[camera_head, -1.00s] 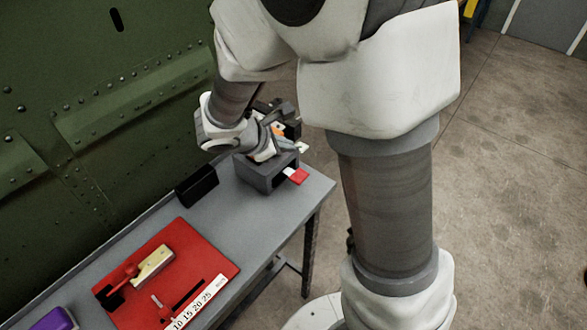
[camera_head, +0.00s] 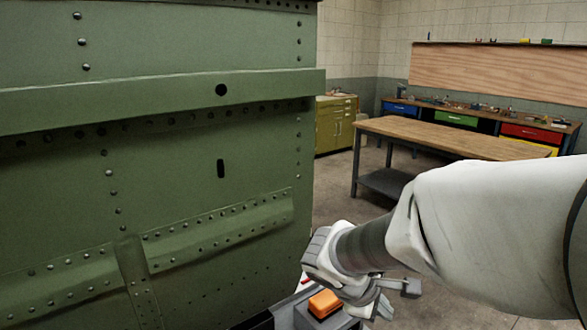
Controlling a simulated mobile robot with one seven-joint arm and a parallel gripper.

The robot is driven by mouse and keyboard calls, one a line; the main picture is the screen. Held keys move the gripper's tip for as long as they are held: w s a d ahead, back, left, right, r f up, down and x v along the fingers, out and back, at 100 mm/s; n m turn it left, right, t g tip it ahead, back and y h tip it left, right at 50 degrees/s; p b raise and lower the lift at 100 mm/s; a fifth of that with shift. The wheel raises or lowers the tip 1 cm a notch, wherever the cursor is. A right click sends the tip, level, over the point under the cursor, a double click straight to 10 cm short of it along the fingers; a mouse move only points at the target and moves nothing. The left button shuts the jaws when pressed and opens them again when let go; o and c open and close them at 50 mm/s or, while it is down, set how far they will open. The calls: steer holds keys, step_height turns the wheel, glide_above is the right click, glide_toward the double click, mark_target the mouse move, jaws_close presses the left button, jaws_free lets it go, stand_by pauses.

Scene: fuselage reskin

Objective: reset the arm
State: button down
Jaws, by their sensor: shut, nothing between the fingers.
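My arm reaches in from the right edge, and its wrist bends down at the lower middle of the head view. My gripper (camera_head: 408,288) is at the end of it, low in the picture and partly hidden by the wrist. It is shut and holds nothing. It is just right of and apparently above a grey box (camera_head: 306,318) with an orange block (camera_head: 325,303) on top. The gap between them cannot be judged.
A riveted green fuselage panel (camera_head: 190,140) fills the left side, close to the wrist. A wooden-topped table (camera_head: 450,138) stands farther back. Floor between is clear.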

steer(key=s+a+r+m+t+y, duration=0.1)
steer(key=s+r+m+y, duration=0.2)
steer(key=s, duration=0.4)
steer(key=s+a+r+m+y, duration=0.1)
steer(key=s+r+m+y, duration=0.2)
steer(key=s+r+m, duration=0.3)
steer(key=m+p, duration=0.1)
steer(key=m, duration=0.1)
steer(key=shift+s+a+m+t, duration=0.3)
steer(key=shift+s+a+t, duration=0.05)
steer(key=shift+t, duration=0.05)
steer(key=shift+a+r, duration=0.1)
steer(key=shift+a, duration=0.05)
